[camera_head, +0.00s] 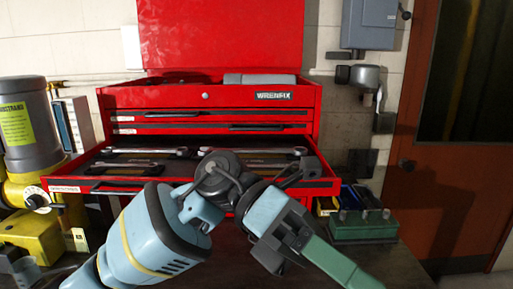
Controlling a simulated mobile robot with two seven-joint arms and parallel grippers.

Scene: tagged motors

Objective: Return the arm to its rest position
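My light-blue arm, with a yellow band and dark vents, comes in from the lower left and bends at a dark joint in front of the open drawer. Beyond the joint, a light-blue and dark-grey end part, which looks like my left gripper (283,242), points down to the right. A green bar (338,264) runs on from it to the lower edge; whether it is held or part of the arm is unclear. I cannot make out separate fingertips. No second gripper can be made out.
A red tool chest (220,101) stands behind the arm, its lower drawer (85,186) pulled out with several wrenches (152,151) inside. A grey and yellow machine (28,128) stands left. A green block with pegs (362,226) sits right on the dark bench, near a brown door (450,170).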

